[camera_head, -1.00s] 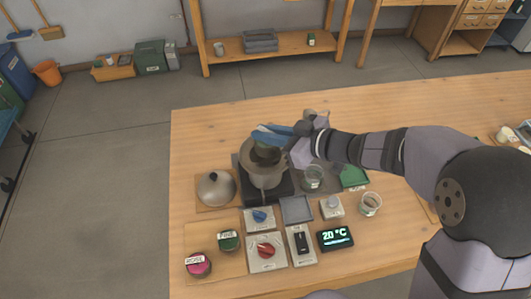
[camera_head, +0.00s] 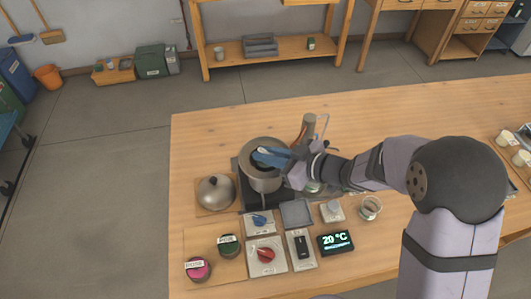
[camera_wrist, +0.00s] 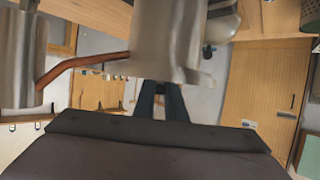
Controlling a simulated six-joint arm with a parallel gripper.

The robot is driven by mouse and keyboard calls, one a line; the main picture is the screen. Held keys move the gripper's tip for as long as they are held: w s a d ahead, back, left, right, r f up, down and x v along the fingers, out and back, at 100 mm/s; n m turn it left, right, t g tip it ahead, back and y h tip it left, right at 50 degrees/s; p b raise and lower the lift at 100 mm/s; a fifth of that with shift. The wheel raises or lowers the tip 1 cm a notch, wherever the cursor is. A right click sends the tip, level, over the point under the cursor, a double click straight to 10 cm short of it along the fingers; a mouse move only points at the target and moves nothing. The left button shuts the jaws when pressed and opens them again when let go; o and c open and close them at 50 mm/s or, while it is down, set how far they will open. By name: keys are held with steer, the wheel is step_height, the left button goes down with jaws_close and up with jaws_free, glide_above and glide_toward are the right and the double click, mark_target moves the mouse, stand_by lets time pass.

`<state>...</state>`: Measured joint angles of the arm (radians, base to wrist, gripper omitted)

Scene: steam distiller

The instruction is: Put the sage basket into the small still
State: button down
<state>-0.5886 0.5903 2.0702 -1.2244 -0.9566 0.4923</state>
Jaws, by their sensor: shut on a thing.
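The small still's steel pot (camera_head: 262,183) stands open on a dark base near the table's middle. My gripper (camera_head: 264,157) reaches over its mouth from the right, with its blue fingers shut at the opening. The sage basket is in the fingers and mostly hidden by them and the pot rim, so I cannot tell how deep it sits. The wrist view shows my dark fingers (camera_wrist: 160,100) below a large steel cylinder. The domed steel lid (camera_head: 216,192) rests on a board left of the pot.
A column with a copper pipe (camera_head: 309,124) stands close behind my gripper. In front lie a blue knob (camera_head: 259,219), red knob (camera_head: 265,254), black switch (camera_head: 300,246) and 20 °C display (camera_head: 335,242). Rose (camera_head: 198,271) and pine (camera_head: 229,247) containers sit front left. A glass (camera_head: 371,208) stands right.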

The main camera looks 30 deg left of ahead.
steer(key=shift+f, duration=0.1)
steer(key=c, duration=2.2)
jaws_free()
steer(key=shift+f, duration=0.1)
steer(key=o, duration=0.4)
steer(key=shift+r, duration=0.25)
steer(key=v, duration=1.2)
steer(key=shift+b, duration=0.35)
